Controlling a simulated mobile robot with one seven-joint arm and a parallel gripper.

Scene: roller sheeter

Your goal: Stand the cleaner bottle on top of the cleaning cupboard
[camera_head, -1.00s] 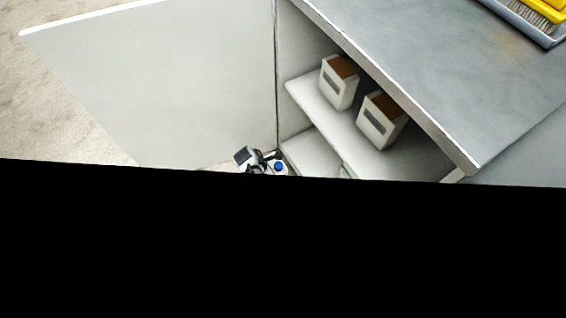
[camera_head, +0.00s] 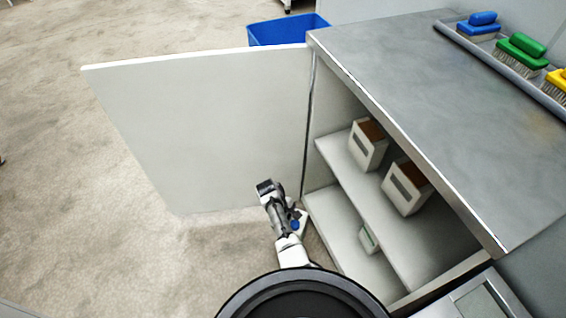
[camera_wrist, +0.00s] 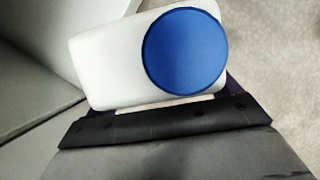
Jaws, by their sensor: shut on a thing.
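The cleaner bottle is white with a round blue cap. It fills the upper middle of the wrist view (camera_wrist: 115,65), with the dark gripper pad against its lower side. In the head view the bottle (camera_head: 302,219) is small and partly hidden by my wrist, low in front of the open cupboard. My gripper (camera_head: 297,222) is shut on the bottle; its fingertips are mostly hidden. The cleaning cupboard has a grey metal top (camera_head: 430,90), well above the bottle. Its white door (camera_head: 200,125) stands wide open to the left.
Two white boxes with brown tops (camera_head: 369,143) (camera_head: 405,187) stand on the cupboard's upper shelf. Brushes (camera_head: 521,55) sit in a rack along the top's back edge; the rest is bare. A blue bin (camera_head: 288,30) stands behind the door.

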